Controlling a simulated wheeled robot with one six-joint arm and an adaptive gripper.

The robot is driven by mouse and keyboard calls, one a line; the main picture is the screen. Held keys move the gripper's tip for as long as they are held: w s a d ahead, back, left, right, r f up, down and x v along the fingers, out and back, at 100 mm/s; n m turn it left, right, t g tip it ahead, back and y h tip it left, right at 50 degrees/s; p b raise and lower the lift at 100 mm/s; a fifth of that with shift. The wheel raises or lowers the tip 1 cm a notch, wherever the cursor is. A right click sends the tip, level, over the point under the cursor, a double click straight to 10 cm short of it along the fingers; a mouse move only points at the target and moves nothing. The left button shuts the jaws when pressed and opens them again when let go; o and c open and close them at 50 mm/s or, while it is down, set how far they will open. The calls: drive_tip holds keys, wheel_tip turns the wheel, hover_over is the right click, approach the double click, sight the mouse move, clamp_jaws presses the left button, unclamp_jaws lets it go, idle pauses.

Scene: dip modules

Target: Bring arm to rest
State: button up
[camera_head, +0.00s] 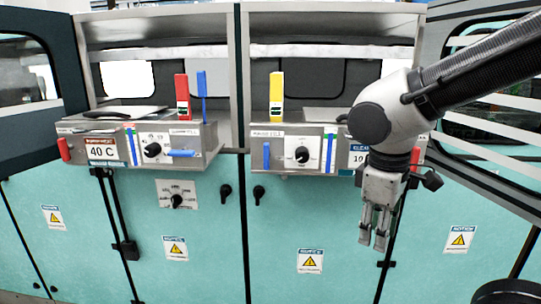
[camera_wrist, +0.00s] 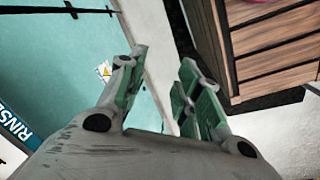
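My gripper (camera_head: 375,240) hangs downward at the end of my arm on the right of the head view, in front of the teal cabinet front. In the wrist view my gripper (camera_wrist: 160,80) shows its two fingers spread with a gap between them and nothing held. The right dip module (camera_head: 285,150) is behind my wrist, which hides part of its right side. The left dip module (camera_head: 140,145) stands at the left, well away from my gripper.
A yellow block (camera_head: 276,98) stands on the right module; a red block (camera_head: 182,97) and a blue upright piece (camera_head: 202,95) stand on the left one. Teal cabinet doors (camera_head: 300,220) run below. In the wrist view a wooden slatted thing (camera_wrist: 270,40) lies at upper right.

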drive_tip(key=s+d+r+m+t, duration=0.1)
drive_tip(key=d+r+m, duration=0.2)
drive_tip(key=d+m, duration=0.2)
drive_tip(key=s+d+r+m+t, duration=0.2)
drive_tip(key=d+r+m, duration=0.1)
drive_tip(key=d, duration=0.8)
drive_tip(key=shift+m+t+y, duration=0.3)
drive_tip(key=shift+m+y, duration=0.1)
drive_tip(key=shift+m, duration=0.5)
idle(5.5)
